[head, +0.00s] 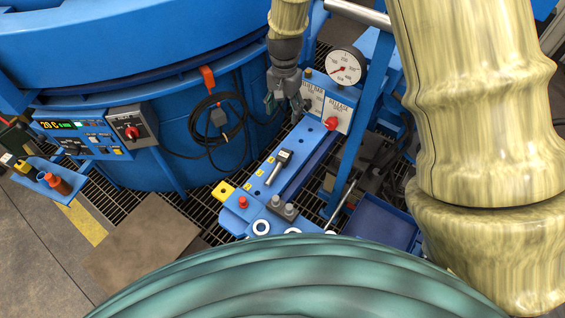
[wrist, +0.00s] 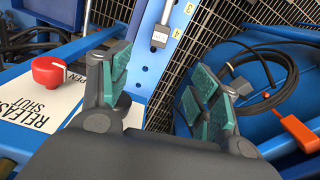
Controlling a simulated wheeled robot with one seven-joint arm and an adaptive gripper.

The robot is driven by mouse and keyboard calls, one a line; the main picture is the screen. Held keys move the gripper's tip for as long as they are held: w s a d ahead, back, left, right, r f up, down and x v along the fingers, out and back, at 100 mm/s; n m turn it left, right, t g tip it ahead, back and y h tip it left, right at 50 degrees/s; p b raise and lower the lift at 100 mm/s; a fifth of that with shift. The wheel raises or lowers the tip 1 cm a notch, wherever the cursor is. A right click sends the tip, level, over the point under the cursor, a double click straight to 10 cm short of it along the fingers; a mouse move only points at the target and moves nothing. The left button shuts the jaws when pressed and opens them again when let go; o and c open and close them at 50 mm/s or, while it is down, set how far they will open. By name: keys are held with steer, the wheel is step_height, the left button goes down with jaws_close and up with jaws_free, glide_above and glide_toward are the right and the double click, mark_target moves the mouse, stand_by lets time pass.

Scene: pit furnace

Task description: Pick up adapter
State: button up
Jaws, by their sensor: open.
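A small grey-and-black block with a thin stem (head: 278,165) lies on the blue bench strip in the head view; it may be the adapter, but I cannot tell for sure. It also shows at the top of the wrist view (wrist: 160,36), beyond the fingers, beside the printed numbers 3 and 4. My gripper (head: 287,104) is above the far end of the strip, apart from the block. In the wrist view its teal-padded fingers (wrist: 160,90) are spread with nothing between them.
A panel with a red knob (head: 331,124) and a gauge (head: 345,67) stands right of my gripper. The blue furnace (head: 200,155) with a hanging black cable (head: 195,125) is at left.

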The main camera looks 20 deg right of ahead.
steer(key=b, duration=1.2)
glide_above(283, 154)
steer(key=f, duration=1.3)
steer(key=shift+d+f, duration=0.2)
steer(key=shift+f, duration=0.05)
steer(key=shift+s+a+f+b, duration=0.1)
steer(key=shift+f+b, duration=0.15)
steer(key=shift+f, duration=2.45)
steer(key=shift+s+a+f+b, duration=0.1)
steer(key=shift+f+b, duration=0.15)
steer(key=shift+f, duration=2.45)
steer(key=shift+w, duration=0.1)
jaws_close()
steer(key=shift+r, duration=0.15)
